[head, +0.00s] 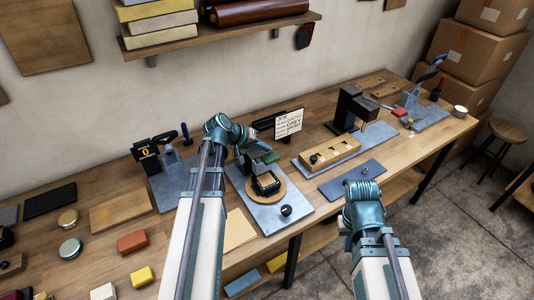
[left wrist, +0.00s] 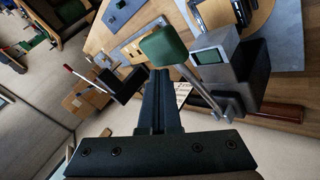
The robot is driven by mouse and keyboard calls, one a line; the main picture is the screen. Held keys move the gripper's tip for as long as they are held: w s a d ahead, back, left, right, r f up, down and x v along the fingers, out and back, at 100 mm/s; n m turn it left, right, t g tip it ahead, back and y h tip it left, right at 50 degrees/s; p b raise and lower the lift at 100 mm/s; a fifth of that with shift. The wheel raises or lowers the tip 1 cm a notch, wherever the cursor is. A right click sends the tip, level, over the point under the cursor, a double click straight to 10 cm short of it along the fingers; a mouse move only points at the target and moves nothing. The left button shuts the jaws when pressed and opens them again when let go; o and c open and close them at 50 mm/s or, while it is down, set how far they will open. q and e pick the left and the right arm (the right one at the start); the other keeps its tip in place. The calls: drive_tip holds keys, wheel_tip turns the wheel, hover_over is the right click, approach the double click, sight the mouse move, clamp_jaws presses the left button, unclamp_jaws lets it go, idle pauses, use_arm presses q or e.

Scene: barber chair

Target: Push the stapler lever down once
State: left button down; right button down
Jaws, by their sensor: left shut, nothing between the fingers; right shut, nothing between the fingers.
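In the left wrist view the green pad (left wrist: 163,43) sits on a metal arm beside a grey body with a small green window (left wrist: 210,56). My left gripper (head: 246,138) is near the lever. Its fingers (left wrist: 160,75) are shut and empty, with the pad just beyond the tips; contact is unclear. My right arm is at the lower right; its fingers are hidden.
A small sign (head: 288,124) stands behind the machine. A counter device (head: 146,153) is to its left. A black press (head: 352,106) and a wooden block (head: 330,153) are to its right. A blue-levered device (head: 430,72) stands farther right. Loose blocks and tins lie at left.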

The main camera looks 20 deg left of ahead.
use_arm(q)
drive_tip(key=shift+s+d+f+b, duration=0.1)
drive_tip(key=shift+f+b, duration=0.55)
drive_tip(key=shift+f, duration=0.05)
drive_tip(key=shift+s+d+f+b, duration=0.1)
drive_tip(key=shift+f+b, duration=0.55)
idle(1.0)
drive_tip(key=shift+r, duration=0.1)
idle(0.5)
drive_tip(key=shift+w+a+r+p, duration=0.15)
drive_tip(key=shift+r+p, duration=0.85)
drive_tip(key=shift+w+a+r+p, duration=0.1)
drive_tip(key=shift+r+p, duration=0.85)
drive_tip(key=shift+p, duration=0.05)
drive_tip(key=r+p, duration=0.4)
drive_tip(key=p, duration=0.1)
drive_tip(key=shift+w+a+r, duration=0.25)
drive_tip(key=shift+a+r, duration=0.05)
drive_tip(key=shift+r, duration=0.1)
